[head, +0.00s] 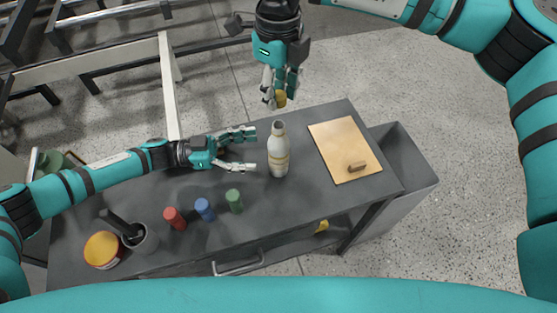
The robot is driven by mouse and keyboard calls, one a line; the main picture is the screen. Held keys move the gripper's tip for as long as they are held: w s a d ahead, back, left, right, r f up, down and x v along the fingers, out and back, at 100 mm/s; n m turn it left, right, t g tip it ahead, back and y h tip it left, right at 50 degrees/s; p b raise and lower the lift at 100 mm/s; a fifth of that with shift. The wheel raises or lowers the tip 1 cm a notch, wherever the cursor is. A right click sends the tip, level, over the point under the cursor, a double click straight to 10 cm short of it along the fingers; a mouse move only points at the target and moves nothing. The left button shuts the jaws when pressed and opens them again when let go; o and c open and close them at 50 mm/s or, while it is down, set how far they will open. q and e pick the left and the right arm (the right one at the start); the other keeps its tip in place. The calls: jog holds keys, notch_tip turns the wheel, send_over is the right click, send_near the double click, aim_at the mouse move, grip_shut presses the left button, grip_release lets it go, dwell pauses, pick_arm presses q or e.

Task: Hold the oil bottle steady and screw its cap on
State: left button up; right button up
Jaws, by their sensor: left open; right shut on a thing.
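The oil bottle (279,153) is pale with a thin yellowish band and stands upright on the grey table, its neck uncovered. My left gripper (252,149) is open beside the bottle's left side, its fingers spread towards it. I cannot tell whether a fingertip touches it. My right gripper (279,99) is shut on a small yellow cap (281,99), above and beyond the bottle at the table's far edge. The cap is apart from the bottle's neck and partly hidden by the fingers.
A wooden board (343,140) with a small brown block (357,166) lies right of the bottle. Red (174,218), blue (204,209) and green (234,201) cylinders stand in front. A yellow-topped tub (103,250) and a grey mortar (143,239) stand at the left.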

aim_at(279, 149)
pick_arm(q)
jog(key=shift+d, duration=0.15)
jog(key=d, duration=0.7)
jog(key=shift+w+d, duration=0.15)
jog(key=shift+w, duration=0.1)
grip_shut()
dwell(0.5)
